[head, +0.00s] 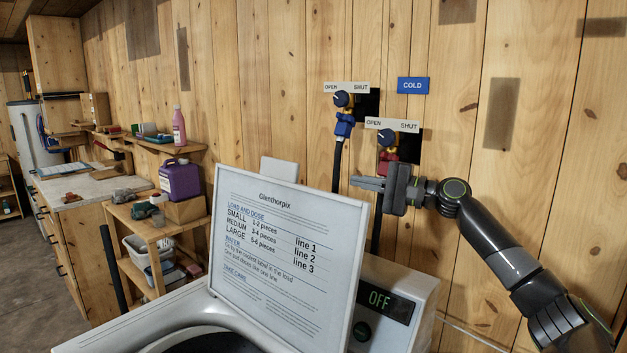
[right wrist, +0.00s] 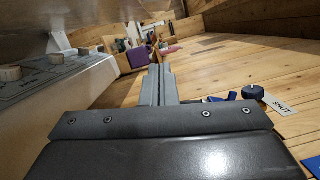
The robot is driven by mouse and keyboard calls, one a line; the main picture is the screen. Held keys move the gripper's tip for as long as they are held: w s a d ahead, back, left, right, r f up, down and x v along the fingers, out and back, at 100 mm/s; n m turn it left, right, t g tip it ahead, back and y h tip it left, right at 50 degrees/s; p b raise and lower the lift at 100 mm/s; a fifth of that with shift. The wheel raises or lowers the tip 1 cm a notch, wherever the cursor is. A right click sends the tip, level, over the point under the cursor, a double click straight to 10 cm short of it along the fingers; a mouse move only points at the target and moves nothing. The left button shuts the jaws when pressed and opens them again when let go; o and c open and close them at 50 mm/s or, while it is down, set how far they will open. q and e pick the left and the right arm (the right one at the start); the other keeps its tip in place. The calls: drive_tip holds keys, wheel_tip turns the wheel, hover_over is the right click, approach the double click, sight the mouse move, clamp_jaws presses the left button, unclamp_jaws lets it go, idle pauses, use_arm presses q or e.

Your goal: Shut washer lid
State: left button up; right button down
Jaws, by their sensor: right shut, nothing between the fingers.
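The washer lid (head: 285,250) stands raised and open in the head view. Its white inner face carries printed loading instructions. The washer (head: 180,318) is below it, its dark drum opening partly in view at the bottom edge. My right gripper (head: 354,182) is at the lid's upper right corner, near the wall, with its fingers pointing left. The fingers are shut and empty, and I cannot tell whether they touch the lid. In the right wrist view the shut fingers (right wrist: 158,72) point ahead, with the washer's control panel (right wrist: 50,85) at left. My left gripper is not in view.
Two wall valves (head: 343,115) (head: 388,140) with hoses sit close above and beside my right gripper. The washer's console shows OFF (head: 380,299). Shelves with a purple jug (head: 180,180) and a workbench (head: 85,185) stand at left.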

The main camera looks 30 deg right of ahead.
drive_tip(key=w+a+r+p, duration=0.1)
drive_tip(key=w+a+p, duration=0.5)
drive_tip(key=a+p, duration=0.2)
drive_tip(key=shift+w+a+r, duration=0.25)
drive_tip(key=shift+a+r, duration=0.05)
drive_tip(key=shift+a, duration=0.3)
drive_tip(key=shift+a, duration=0.1)
